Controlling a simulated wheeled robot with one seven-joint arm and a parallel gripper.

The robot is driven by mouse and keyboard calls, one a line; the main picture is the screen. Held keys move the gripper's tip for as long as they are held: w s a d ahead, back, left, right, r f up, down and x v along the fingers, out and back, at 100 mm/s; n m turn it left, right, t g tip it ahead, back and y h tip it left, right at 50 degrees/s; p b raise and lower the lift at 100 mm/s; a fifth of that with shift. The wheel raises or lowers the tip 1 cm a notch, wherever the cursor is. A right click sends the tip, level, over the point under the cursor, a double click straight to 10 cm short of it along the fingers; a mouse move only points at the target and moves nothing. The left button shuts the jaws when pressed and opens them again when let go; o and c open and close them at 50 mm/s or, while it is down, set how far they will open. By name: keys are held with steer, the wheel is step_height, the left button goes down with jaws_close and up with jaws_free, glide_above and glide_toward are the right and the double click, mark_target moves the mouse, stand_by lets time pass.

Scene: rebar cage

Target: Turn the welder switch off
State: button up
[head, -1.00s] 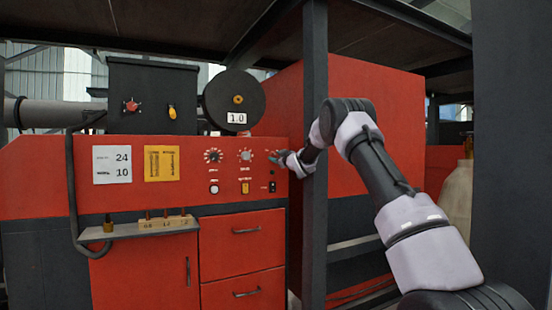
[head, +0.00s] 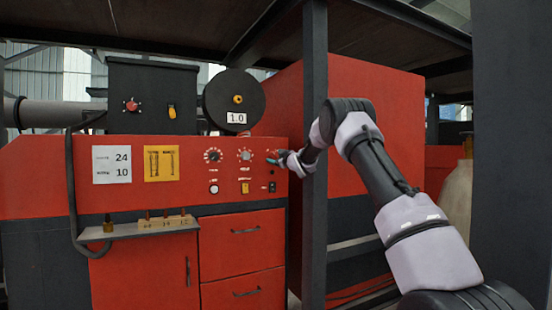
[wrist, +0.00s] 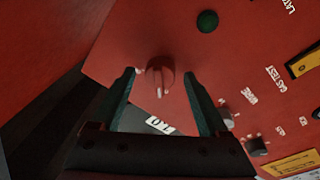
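A red rotary knob (wrist: 160,78) with a pale pointer mark sits on the red welder panel (wrist: 110,65) in the wrist view. My gripper (wrist: 159,77) is open, with one finger on each side of the knob; I cannot tell whether either finger touches it. A white label below the knob is partly hidden and hard to read. In the head view my gripper (head: 276,159) is at the right end of the control panel (head: 75,150), and it hides the knob there.
A dark vertical post (head: 314,230) stands close beside my wrist.

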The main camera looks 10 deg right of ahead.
steer(key=v, duration=1)
steer(key=shift+s, duration=0.4)
steer(key=shift+d, duration=0.1)
steer(key=s+d+r+m+g+h, duration=0.2)
steer(key=s+d+r+m+h, duration=0.15)
steer(key=s, duration=0.65)
steer(key=s+d+r+m+g+h, duration=0.25)
steer(key=s+m, duration=0.25)
steer(key=s, duration=0.5)
steer(key=s+a+f+m+g, duration=0.1)
steer(key=s+f+m+g, duration=0.1)
steer(key=s, duration=0.9)
steer(key=s+a+f+m+g+y, duration=0.1)
steer(key=s+f, duration=0.4)
steer(key=s, duration=0.7)
steer(key=s+a+f+m+g+y, duration=0.1)
steer(key=s+f+m+g, duration=0.2)
steer(key=s, duration=0.9)
steer(key=shift+s+a+f+g, duration=0.2)
steer(key=shift+a+f+g, duration=0.05)
steer(key=shift+a+g, duration=0.15)
